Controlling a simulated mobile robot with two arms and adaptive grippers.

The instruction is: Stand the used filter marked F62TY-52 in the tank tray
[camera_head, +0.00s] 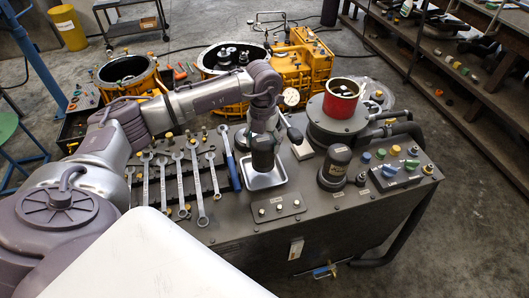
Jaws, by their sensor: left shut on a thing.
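My left gripper (263,133) reaches down from above at the middle of the grey tank top. It is shut on a dark cylindrical filter (263,155), which hangs roughly upright. The filter is over the shallow light-grey tank tray (262,182), and its lower end overlaps the tray in the picture. I cannot tell whether it touches the tray floor. No marking is readable on the filter. The fingers partly hide its top. My right gripper is not in view.
Several wrenches (200,190) lie left of the tray. A dark capped cylinder (334,168) stands to the right, with a red canister (341,98) behind it. A panel with coloured knobs (393,168) is at the far right. Yellow housings (300,65) stand behind the tank.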

